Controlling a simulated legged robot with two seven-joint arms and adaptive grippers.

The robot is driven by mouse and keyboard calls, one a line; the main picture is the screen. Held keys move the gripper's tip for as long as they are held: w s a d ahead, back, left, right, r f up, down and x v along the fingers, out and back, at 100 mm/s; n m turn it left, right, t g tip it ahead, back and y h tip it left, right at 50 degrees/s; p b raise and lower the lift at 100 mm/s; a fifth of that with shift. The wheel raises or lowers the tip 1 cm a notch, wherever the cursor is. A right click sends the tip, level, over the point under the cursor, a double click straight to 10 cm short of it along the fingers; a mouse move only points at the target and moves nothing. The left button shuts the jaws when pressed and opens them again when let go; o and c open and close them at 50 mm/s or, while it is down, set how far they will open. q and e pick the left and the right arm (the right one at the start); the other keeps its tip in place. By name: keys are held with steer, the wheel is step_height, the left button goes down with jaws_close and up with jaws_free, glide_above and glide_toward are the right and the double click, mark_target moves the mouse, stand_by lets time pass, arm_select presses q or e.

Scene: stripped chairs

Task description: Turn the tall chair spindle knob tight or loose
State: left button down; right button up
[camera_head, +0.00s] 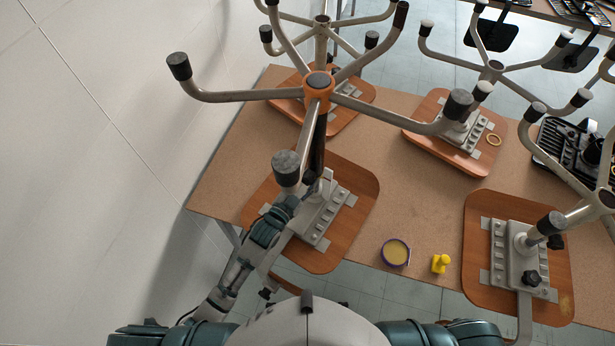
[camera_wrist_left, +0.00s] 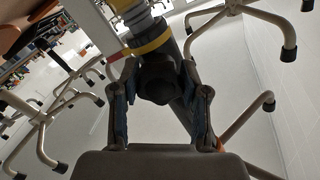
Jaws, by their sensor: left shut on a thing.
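The tall chair (camera_head: 318,130) stands upside down at the front left, its wooden seat (camera_head: 352,182) flat on the table and its five-legged base up high. Its dark spindle rises from a grey plate under an orange hub (camera_head: 318,82). My left gripper (camera_head: 302,192) is low beside the spindle, partly hidden by a chair leg. In the left wrist view, the two fingers of my left gripper (camera_wrist_left: 160,100) are on either side of a dark knob (camera_wrist_left: 157,82), shut on it. The knob is hidden in the head view. My right gripper is not in view.
Other upturned chairs stand behind and at right, including a near one with a black knob (camera_head: 533,279). A purple-rimmed tape roll (camera_head: 395,252) and a yellow object (camera_head: 440,263) lie on the brown table (camera_head: 415,215). A pale wall (camera_head: 110,130) is at left. Chair legs overhang my left arm.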

arm_select(q)
steer(key=m+p, duration=0.1)
steer(key=m, duration=0.1)
steer(key=shift+r+m, duration=0.1)
steer(key=shift+m, duration=0.2)
steer(key=shift+m+p, duration=0.4)
steer(key=shift+m, duration=1.7)
steer(key=shift+f+m, duration=0.2)
steer(key=shift+m, duration=0.4)
steer(key=m+p, duration=0.1)
steer(key=m, duration=0.1)
steer(key=shift+m, duration=0.3)
steer(key=m, duration=0.5)
